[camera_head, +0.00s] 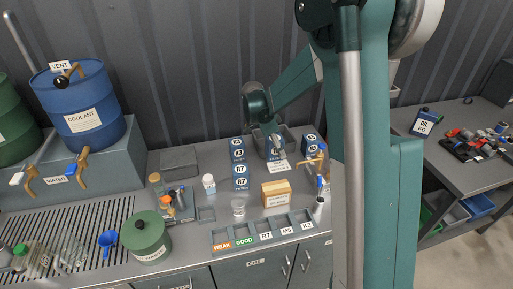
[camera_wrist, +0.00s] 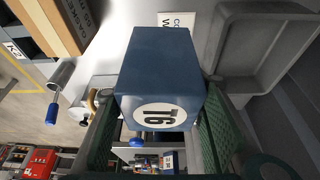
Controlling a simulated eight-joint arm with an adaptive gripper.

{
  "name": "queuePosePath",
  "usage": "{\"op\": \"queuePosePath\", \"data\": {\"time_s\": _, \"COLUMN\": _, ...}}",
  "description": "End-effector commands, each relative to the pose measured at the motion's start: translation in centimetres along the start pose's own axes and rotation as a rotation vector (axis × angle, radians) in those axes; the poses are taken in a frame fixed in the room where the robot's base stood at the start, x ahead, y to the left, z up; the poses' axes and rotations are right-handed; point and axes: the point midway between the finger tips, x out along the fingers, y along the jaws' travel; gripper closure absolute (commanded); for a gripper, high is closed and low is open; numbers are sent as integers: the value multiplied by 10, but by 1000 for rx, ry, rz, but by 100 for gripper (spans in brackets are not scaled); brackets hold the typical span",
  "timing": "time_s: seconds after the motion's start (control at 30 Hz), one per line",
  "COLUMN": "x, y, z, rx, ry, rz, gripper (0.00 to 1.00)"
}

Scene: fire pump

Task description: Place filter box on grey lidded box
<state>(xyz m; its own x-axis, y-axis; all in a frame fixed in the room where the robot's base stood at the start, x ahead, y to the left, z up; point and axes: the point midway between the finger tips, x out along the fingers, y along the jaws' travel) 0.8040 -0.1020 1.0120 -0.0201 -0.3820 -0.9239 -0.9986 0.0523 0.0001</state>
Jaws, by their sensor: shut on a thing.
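My gripper (camera_wrist: 160,135) is shut on a blue filter box (camera_wrist: 165,65), one green finger pad on each side. The box has a white round label that seems to read 16, turned sideways in the wrist view. In the head view my gripper (camera_head: 275,140) is at the back of the counter, and the held box (camera_head: 271,153) is partly hidden by it. I cannot tell whether the box touches the counter. The grey lidded box (camera_head: 179,161) stands to the left, against the back wall, its flat top clear.
Other blue filter boxes (camera_head: 240,177) stand between the held box and the grey box. An open grey tray (camera_wrist: 265,45) is beside the held box. A cardboard box (camera_head: 276,193) and labelled bin row (camera_head: 262,238) are in front.

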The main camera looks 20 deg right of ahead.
Motion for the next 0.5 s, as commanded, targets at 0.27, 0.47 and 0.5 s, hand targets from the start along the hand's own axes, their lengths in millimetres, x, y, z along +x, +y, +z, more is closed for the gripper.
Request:
{"op": "queuePosePath", "data": {"time_s": 0.27, "x": -3, "y": -3, "z": 3, "rx": -5, "ry": 0, "rz": -2, "gripper": 77}}
{"op": "queuePosePath", "data": {"time_s": 0.47, "x": -18, "y": -16, "z": 22, "rx": -30, "ry": 0, "rz": -12, "gripper": 77}}
{"op": "queuePosePath", "data": {"time_s": 0.5, "x": -22, "y": -20, "z": 27, "rx": -38, "ry": 0, "rz": -16, "gripper": 77}}
